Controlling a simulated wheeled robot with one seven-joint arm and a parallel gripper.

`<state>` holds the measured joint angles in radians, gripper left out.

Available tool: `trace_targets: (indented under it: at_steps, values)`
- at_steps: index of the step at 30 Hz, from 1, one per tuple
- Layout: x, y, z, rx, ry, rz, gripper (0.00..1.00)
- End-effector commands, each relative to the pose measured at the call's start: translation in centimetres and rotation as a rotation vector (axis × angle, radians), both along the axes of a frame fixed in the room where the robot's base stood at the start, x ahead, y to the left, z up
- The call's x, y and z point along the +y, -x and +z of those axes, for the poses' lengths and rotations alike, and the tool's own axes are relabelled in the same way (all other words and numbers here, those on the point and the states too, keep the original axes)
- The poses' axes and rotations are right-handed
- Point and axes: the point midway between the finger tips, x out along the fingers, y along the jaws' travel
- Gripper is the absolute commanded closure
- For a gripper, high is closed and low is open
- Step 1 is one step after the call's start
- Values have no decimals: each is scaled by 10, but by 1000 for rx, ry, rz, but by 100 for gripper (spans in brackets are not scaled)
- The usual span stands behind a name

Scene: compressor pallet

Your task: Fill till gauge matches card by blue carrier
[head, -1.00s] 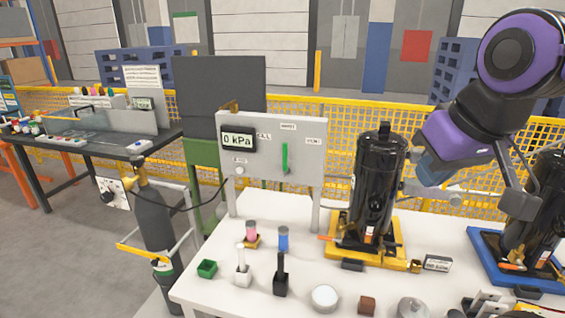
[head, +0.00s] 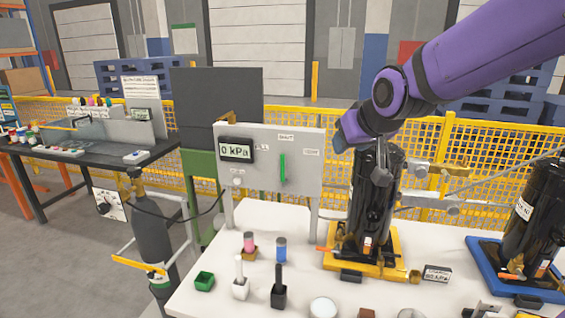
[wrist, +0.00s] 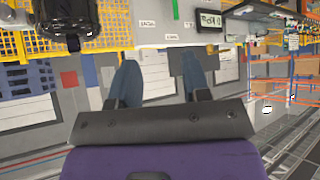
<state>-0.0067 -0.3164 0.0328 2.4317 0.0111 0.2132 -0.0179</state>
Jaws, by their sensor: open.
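The grey panel (head: 300,165) carries a gauge (head: 236,150) reading 0 kPa and a green upright handle (head: 282,168) among small labels. In the wrist view the panel's gauge (wrist: 208,20) appears upside down at the top. The blue carrier (head: 480,246) at the right holds a black compressor (head: 522,215) with a white label. No card by it can be made out. My gripper (head: 344,136) is above and right of the panel, beside the top of the nearer compressor. In the wrist view my gripper (wrist: 160,82) has its fingers apart with nothing between them.
The yellow carrier (head: 390,262) holds another black compressor (head: 375,205), with a kPa card (head: 437,273) beside it. Small coloured fittings and holders stand on the white table (head: 215,255). A grey cylinder (head: 150,235) with a hose stands left of it.

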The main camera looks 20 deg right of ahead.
Motion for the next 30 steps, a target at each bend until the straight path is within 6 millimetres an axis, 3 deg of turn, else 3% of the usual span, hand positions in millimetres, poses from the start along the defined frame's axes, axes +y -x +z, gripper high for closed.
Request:
trace_targets:
  at_steps: [1, 6, 15, 24, 30]
  values:
    - [2, -19, -7, -24, -1, 5, 57]
    - [9, -74, -24, -138, -4, 17, 57]
    - [22, -157, -66, -338, -17, 36, 57]
    - [33, -216, -124, -537, -36, 40, 57]
    - [38, -238, -164, -662, -48, 34, 57]
